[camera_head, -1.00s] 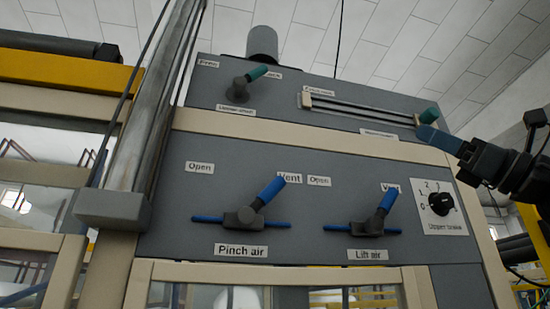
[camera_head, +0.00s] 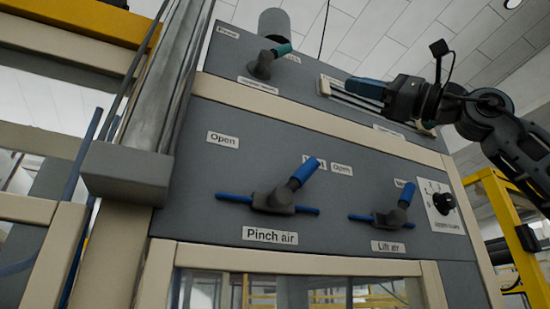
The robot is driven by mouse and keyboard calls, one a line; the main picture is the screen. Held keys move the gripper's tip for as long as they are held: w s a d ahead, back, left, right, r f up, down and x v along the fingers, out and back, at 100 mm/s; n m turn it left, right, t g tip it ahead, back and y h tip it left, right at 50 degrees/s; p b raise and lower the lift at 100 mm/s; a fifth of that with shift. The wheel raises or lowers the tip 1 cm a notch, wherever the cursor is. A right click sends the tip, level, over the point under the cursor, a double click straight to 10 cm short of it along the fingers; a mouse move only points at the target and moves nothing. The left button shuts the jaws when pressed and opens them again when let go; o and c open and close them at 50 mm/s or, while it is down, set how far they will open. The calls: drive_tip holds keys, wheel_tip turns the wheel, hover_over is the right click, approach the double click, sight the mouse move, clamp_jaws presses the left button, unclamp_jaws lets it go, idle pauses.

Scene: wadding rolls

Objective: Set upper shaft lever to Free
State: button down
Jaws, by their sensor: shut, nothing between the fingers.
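The upper panel carries a small lever (camera_head: 267,64) with a dark grey hub and a teal tip. The tip points up and to the right, towards a partly covered label. The label at the panel's upper left (camera_head: 228,31) looks like "Free", and the label under the lever (camera_head: 259,86) is too blurred to read surely. My gripper (camera_head: 350,87), with blue fingers, is shut and empty. It is in front of the slotted slide to the right of the lever, apart from the lever, its fingers pointing left.
The slotted slide (camera_head: 372,104) is partly hidden by my arm. Below are the blue Pinch air lever (camera_head: 276,198), the blue Lift air lever (camera_head: 390,217) and a black rotary knob (camera_head: 444,202). A metal column (camera_head: 172,85) stands left of the panel. Between lever and gripper the panel is clear.

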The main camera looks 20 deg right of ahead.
sight(274, 57)
drive_tip(key=shift+w+a+r, duration=0.1)
drive_tip(key=shift+w+a, duration=0.05)
drive_tip(key=shift+a, duration=0.1)
drive_tip(key=s+a+r+p+x, duration=0.1)
drive_tip(key=s+p+x, duration=0.1)
drive_tip(key=x, duration=1)
drive_tip(key=shift+a+r+p, duration=0.25)
drive_tip(key=shift+a+p, duration=0.05)
drive_tip(key=shift+p, duration=0.25)
drive_tip(key=shift+r, duration=0.15)
